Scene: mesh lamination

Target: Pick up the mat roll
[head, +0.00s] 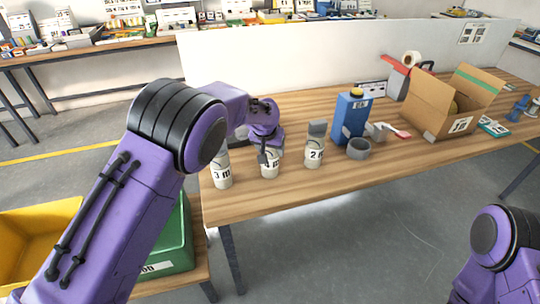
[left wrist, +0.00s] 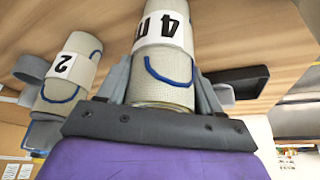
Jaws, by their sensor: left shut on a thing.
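The mat roll labelled 4 m (head: 269,170) is a cream mesh cylinder with a white label, upright on the wooden table near its front edge. My left gripper (head: 266,148) is over its upper part and shut on it. In the left wrist view the 4 m roll (left wrist: 172,65) sits between the grey fingers, its blue cord showing. The roll labelled 3 m (head: 221,172) stands to its left and the 2 m roll (head: 314,152) to its right. The 2 m roll also shows in the left wrist view (left wrist: 68,72). My right gripper is out of view.
A blue bottle (head: 351,118), a grey ring (head: 358,149) and an open cardboard box (head: 430,105) stand to the right on the table (head: 262,201). A white partition (head: 300,52) runs behind. A green crate (head: 178,240) and a yellow crate (head: 20,245) are at lower left.

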